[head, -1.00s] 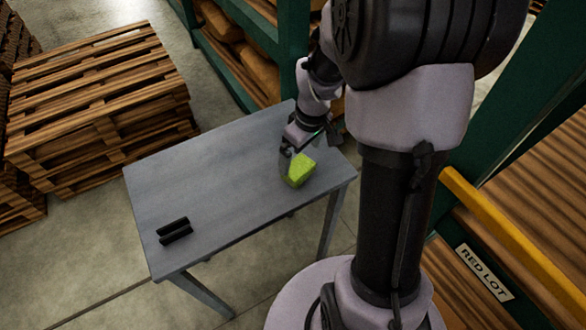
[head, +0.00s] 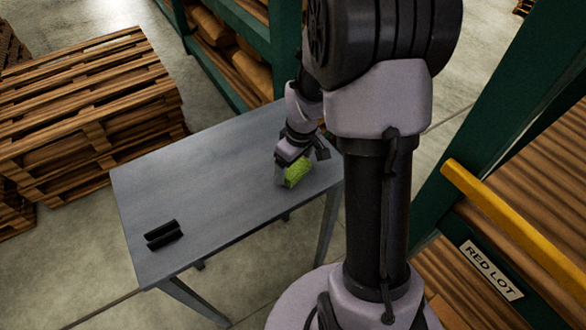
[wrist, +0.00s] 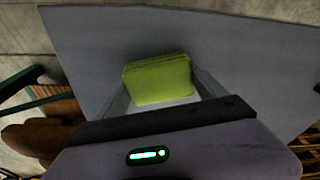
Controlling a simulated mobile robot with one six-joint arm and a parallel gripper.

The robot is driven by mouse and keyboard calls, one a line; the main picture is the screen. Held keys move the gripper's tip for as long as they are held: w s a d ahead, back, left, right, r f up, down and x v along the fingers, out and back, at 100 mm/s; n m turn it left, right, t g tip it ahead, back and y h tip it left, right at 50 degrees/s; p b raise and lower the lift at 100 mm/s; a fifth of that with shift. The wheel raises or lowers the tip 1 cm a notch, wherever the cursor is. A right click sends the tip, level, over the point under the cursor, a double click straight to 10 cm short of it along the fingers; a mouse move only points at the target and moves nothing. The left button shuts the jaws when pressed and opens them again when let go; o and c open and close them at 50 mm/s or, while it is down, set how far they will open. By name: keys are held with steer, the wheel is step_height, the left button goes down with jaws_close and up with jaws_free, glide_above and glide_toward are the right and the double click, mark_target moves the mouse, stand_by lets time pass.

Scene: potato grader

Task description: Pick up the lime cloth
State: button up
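The lime cloth (head: 298,174) is a folded, block-like yellow-green piece near the right end of the grey table (head: 200,180). My gripper (head: 300,166) is over the cloth from above, with its fingers spread on either side of it. In the wrist view the cloth (wrist: 158,80) sits between the two pale fingers of my gripper (wrist: 162,84). The left finger is close to the cloth and a small gap shows at the right finger. I cannot tell whether either finger touches it.
A black slotted holder (head: 163,235) stands at the table's front left. Stacked wooden pallets (head: 90,110) are on the left. Green racking with sacks (head: 240,60) is behind the table. The table's middle is clear.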

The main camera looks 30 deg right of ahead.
mark_target(293, 166)
steer(key=shift+r, duration=0.1)
step_height(293, 166, up, 4)
steer(key=shift+s+a+f+p, duration=0.1)
steer(key=shift+s+p, duration=0.05)
steer(key=shift+p, duration=1.1)
steer(key=s+a+r+b, duration=0.1)
steer(key=s+a+b, duration=0.3)
steer(key=s+a, duration=0.5)
steer(key=s, duration=0.3)
steer(key=shift+s+a, duration=0.2)
steer(key=shift+s, duration=0.1)
